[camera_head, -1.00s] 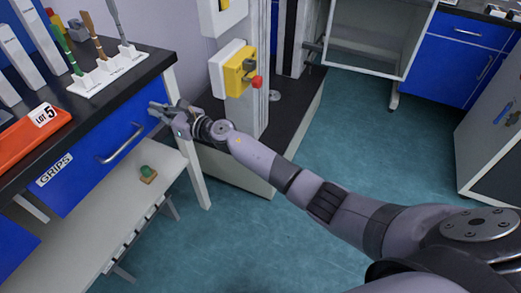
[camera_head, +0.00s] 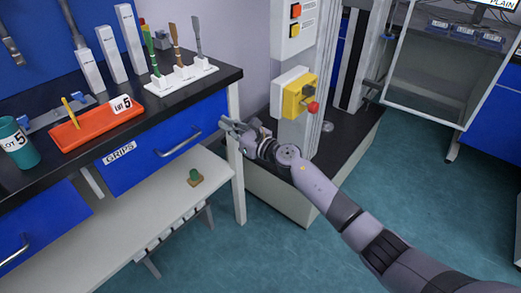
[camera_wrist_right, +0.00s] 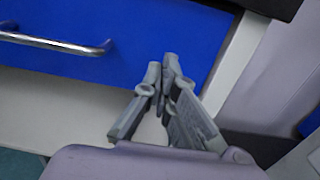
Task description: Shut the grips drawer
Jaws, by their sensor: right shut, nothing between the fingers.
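The grips drawer (camera_head: 135,172) is a blue front with a GRIPS label and a silver bar handle (camera_head: 180,143), under the dark bench top. No drawer interior shows, and its front looks close to flush with the bench. My right gripper (camera_head: 224,121) is shut and empty at the right end of the drawer front, right of the handle. In the right wrist view its fingertips (camera_wrist_right: 168,60) point at the blue front (camera_wrist_right: 150,28), near its lower right; I cannot tell whether they touch. The handle (camera_wrist_right: 60,43) is left of them. My left gripper is not in view.
An orange tray (camera_head: 95,126), a teal cup (camera_head: 18,148) and a white stand of brushes (camera_head: 180,77) are on the bench. A machine with a yellow switch box (camera_head: 298,95) stands close right of the gripper.

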